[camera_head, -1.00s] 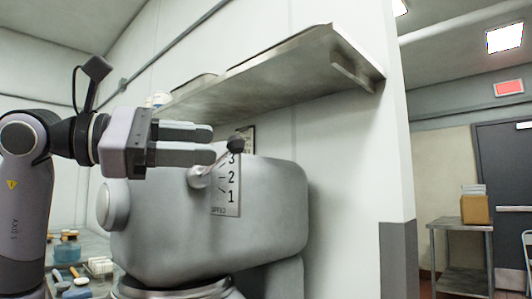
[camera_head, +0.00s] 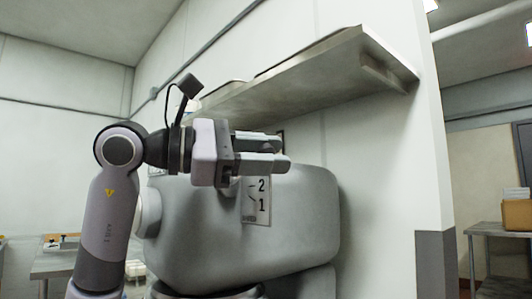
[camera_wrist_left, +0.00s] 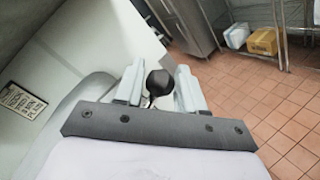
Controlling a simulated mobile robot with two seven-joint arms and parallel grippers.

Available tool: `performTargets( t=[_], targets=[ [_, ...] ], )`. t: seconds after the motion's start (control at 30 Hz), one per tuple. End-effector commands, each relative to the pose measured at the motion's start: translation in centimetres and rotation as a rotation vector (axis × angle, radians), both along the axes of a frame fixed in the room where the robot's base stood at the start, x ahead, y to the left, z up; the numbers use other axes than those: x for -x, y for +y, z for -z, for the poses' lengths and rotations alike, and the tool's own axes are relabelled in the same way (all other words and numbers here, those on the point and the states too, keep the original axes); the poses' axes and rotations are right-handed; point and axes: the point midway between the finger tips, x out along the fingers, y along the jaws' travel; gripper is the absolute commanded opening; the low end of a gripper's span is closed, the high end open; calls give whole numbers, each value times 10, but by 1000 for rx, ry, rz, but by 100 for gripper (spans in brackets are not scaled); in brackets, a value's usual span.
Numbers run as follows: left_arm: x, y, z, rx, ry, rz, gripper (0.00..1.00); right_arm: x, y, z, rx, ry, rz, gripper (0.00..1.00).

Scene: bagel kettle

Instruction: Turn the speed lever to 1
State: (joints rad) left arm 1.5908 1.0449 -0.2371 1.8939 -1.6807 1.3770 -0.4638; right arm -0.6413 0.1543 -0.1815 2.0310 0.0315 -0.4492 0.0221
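The grey mixer (camera_head: 285,235) stands below the shelf. Its speed plate (camera_head: 257,203) shows the numbers 2 and 1; the 3 is hidden behind my gripper. My left gripper (camera_head: 287,152) reaches across the top of the plate from the left. In the left wrist view, the dark round knob of the speed lever (camera_wrist_left: 158,82) sits between the two fingers. The fingers are apart, with the knob close to both; I cannot tell whether they touch it. In the head view the lever is hidden behind the fingers. My right gripper is not in view.
A metal shelf (camera_head: 325,65) runs along the wall above the mixer and my gripper. A table with small items (camera_head: 52,262) is at the lower left. A framed sign (camera_wrist_left: 20,101) hangs on the wall. Tiled floor (camera_wrist_left: 270,110) is open at the right of the wrist view.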

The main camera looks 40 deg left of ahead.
Motion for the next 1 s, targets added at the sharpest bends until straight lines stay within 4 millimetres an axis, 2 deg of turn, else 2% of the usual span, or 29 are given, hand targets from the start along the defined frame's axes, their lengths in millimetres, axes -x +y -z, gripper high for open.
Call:
performTargets(
  t=[0.03,0.07,0.1,0.17,0.57,0.77,1.0],
  targets=[
    [0,0,0,0,0,0,39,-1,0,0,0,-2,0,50],
    [0,0,0,0,0,0,32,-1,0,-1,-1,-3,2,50],
    [0,0,0,0,0,0,19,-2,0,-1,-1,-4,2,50],
    [0,0,0,0,0,0,0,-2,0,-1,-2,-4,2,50],
    [1,-2,4,-50,-5,0,0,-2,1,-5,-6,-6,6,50],
    [1,-6,15,-167,-14,-1,0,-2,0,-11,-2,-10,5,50],
    [1,-9,36,-376,-29,0,0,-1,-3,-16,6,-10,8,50]
  ],
)
